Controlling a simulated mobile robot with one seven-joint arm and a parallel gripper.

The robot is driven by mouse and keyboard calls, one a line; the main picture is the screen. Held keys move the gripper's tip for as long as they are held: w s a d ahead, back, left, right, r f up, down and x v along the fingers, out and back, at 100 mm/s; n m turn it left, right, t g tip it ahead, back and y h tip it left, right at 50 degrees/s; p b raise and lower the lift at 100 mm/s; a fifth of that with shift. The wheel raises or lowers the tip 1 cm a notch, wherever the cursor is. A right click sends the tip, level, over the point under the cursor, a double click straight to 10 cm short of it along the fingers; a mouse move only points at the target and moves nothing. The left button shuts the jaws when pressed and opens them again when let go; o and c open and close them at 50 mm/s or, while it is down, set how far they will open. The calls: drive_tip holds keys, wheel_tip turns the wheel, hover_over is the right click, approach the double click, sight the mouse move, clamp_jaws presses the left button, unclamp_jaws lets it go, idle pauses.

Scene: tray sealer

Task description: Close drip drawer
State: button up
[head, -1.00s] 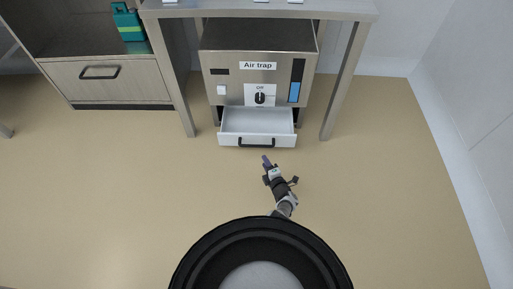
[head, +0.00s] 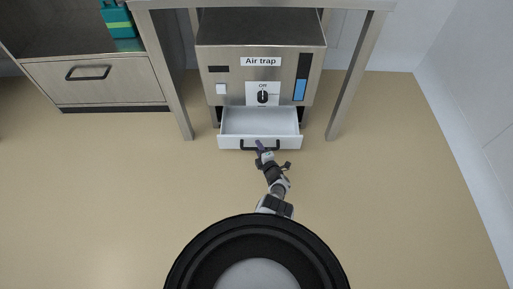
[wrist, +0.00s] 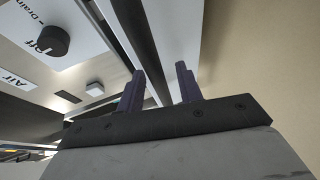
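The drip drawer (head: 240,142) is a white drawer at the bottom of the Air trap machine (head: 229,63). It stands pulled out, with its empty inside showing, and has a dark bar handle (head: 246,149) on its front. My gripper (head: 260,146) is at the drawer's front, by the handle. In the wrist view, my gripper's two purple fingers (wrist: 160,90) are apart with a gap between them. A dark bar (wrist: 141,45), which looks like the handle, runs near the fingers. Whether they touch it I cannot tell.
The machine has a knob (head: 262,97) and a blue gauge (head: 299,90). Table legs (head: 357,75) stand on both sides of it. A wooden cabinet drawer (head: 120,88) is at the left. The floor (head: 400,180) around is clear.

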drive_tip(key=shift+w, duration=0.1)
drive_tip(key=shift+c, duration=0.5)
clamp_jaws()
drive_tip(key=shift+w, duration=0.1)
